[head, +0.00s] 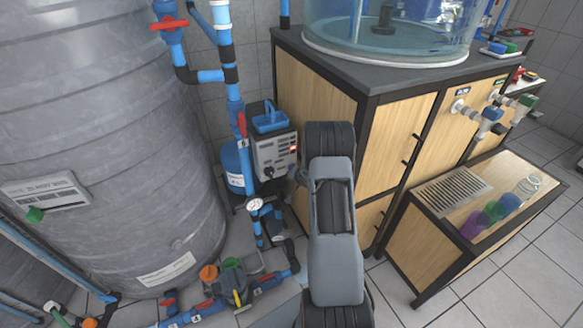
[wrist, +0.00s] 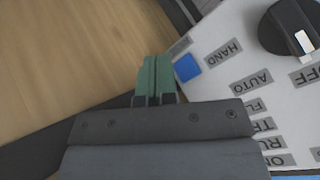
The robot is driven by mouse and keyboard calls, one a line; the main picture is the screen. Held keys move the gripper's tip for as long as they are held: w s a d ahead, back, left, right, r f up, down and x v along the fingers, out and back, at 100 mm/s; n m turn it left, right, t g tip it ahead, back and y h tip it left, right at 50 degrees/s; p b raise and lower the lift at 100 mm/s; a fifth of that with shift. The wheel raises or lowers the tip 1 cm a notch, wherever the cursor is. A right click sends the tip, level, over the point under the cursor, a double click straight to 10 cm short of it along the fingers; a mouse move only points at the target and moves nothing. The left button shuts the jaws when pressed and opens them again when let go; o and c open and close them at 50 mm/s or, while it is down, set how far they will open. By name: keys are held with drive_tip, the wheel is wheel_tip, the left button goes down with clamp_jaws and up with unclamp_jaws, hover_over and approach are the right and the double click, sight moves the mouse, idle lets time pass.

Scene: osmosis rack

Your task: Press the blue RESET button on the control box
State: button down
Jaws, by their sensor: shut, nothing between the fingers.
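The control box (head: 275,152) is a grey-white panel mounted beside the blue pipes in the head view. In the wrist view its light panel (wrist: 225,85) fills the right side, tilted. The blue button (wrist: 187,68) is a small square near the panel's edge, beside a small label too blurred to read and the HAND label. My gripper (wrist: 157,62) is shut and empty, its green fingers side by side. The fingertips appear just left of the blue button in the picture. I cannot tell whether they touch the panel. In the head view my arm hides the gripper.
A black rotary knob (wrist: 290,27) with a white pointer sits on the panel near the OFF label. A wooden cabinet (head: 397,145) stands right of the box. A large grey tank (head: 100,130) and a pressure gauge (head: 254,204) are to its left and below.

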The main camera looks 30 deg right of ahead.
drive_tip(key=shift+w+d+p, duration=0.15)
drive_tip(key=shift+w+p, duration=0.25)
drive_tip(key=shift+w, duration=0.5)
drive_tip(key=shift+w+d+p, duration=0.1)
drive_tip(key=shift+w+p, duration=0.7)
drive_tip(key=shift+p, duration=0.05)
idle(2.3)
drive_tip(key=shift+s, duration=0.8)
drive_tip(key=s, duration=0.3)
drive_tip(key=s+a, duration=0.1)
drive_tip(key=s, duration=0.1)
drive_tip(key=shift+b, duration=0.4)
idle(0.8)
